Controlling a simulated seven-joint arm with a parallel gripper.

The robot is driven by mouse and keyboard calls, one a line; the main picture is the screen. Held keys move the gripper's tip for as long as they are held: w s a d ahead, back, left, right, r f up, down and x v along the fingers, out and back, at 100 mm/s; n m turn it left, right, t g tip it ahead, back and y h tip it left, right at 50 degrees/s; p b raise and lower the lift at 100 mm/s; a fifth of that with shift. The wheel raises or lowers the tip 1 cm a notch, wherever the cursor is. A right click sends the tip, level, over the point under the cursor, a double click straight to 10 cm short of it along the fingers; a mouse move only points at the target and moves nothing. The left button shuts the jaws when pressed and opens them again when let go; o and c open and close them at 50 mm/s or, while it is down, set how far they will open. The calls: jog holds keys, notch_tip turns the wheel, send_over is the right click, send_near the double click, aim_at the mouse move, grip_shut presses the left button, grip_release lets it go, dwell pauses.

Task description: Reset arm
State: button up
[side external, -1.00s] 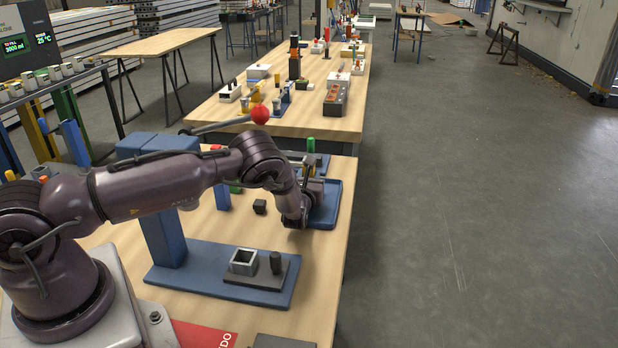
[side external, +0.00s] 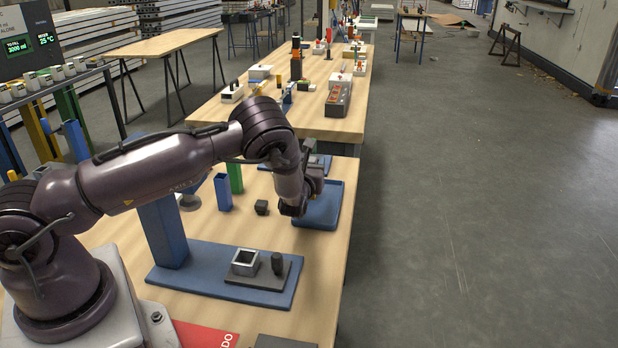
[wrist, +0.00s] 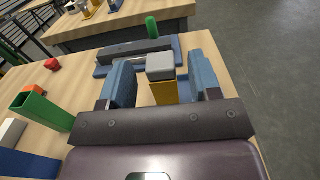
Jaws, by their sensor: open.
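My gripper (wrist: 163,72) shows in the wrist view with its two blue fingers wide apart. A yellow block with a grey top (wrist: 160,67) appears between the fingers, with a visible gap on either side. I cannot tell how far below or beyond the fingertips it is. In the side external view my wrist hangs at the near left edge of the blue tray (side external: 318,210), and the fingers are mostly hidden behind it.
A blue stand (side external: 200,283) carries a grey square socket (side external: 245,262) and a dark peg (side external: 278,263). A small dark block (side external: 262,207), blue bin (side external: 222,192) and green bin (wrist: 45,112) stand on the table. A green cylinder (wrist: 151,26) and red piece (wrist: 52,64) lie farther off.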

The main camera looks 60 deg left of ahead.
jog(key=shift+r, duration=0.6)
jog(key=s+r+n+g, duration=0.5)
jog(key=r+n, duration=0.4)
jog(key=r, duration=0.3)
jog(key=s+r+n+g, duration=0.5)
jog(key=r+n, duration=0.4)
jog(key=r, duration=0.2)
jog(key=s+d+r+n+t+h, duration=0.1)
jog(key=s+d+n+h, duration=0.7)
jog(key=s+d, duration=1.2)
jog(key=s+t+h, duration=0.1)
jog(key=s+h, duration=0.2)
jog(key=h, duration=0.1)
jog(key=shift+r+n+t, duration=0.3)
jog(key=shift+n+t, duration=0.1)
jog(key=shift+s, duration=0.1)
